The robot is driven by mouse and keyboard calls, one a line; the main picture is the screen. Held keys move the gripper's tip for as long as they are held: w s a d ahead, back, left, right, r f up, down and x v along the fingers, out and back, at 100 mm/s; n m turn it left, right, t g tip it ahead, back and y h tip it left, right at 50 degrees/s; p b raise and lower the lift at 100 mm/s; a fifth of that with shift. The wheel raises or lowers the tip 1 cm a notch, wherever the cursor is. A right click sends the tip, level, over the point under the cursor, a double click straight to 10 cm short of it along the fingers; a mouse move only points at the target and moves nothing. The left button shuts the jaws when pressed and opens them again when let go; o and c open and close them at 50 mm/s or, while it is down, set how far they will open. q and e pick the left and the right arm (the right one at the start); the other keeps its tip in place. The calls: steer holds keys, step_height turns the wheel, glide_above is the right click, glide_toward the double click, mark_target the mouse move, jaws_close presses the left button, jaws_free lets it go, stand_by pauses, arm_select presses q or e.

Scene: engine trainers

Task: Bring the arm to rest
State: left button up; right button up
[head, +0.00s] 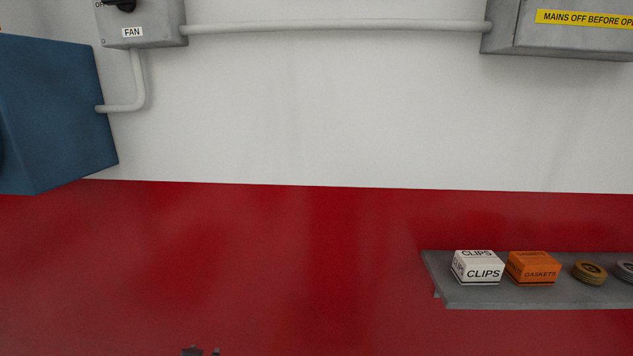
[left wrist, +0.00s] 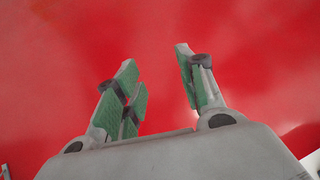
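My left gripper (left wrist: 162,85) shows in the left wrist view with its green-padded fingers spread apart. Nothing is between the fingers, and red surface fills the view behind them. In the head view only small dark tips (head: 200,352) show at the bottom edge, left of centre; I cannot tell which part of me they belong to. My right gripper is in neither view.
A grey shelf (head: 540,297) at lower right holds a white CLIPS box (head: 478,268), an orange GASKETS box (head: 533,269) and round tins (head: 589,273). A blue box (head: 50,115) juts out at left. A FAN switch (head: 140,22) and grey enclosure (head: 565,35) are above.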

arm_select(q)
steer(key=s+d+f+m+g+h, duration=0.1)
steer(key=s+d+f+g, duration=0.15)
steer(key=s+f, duration=0.4)
steer(key=s+d+f+m+g+h, duration=0.1)
steer(key=s+d+f+g+h, duration=0.2)
steer(key=s, duration=0.6)
step_height(320, 180, down, 34)
steer(key=s+a+r+g+y, duration=0.1)
steer(key=s+a+g+y, duration=0.1)
steer(key=s, duration=0.1)
steer(key=s+a+f, duration=0.2)
steer(key=s+f, duration=0.7)
steer(key=s, duration=0.1)
steer(key=s+a+f+g, duration=0.1)
steer(key=s+a+f, duration=0.2)
steer(key=s+f, duration=0.7)
steer(key=shift+s+a+f, duration=0.3)
steer(key=shift+s, duration=0.2)
steer(key=shift+s, duration=0.15)
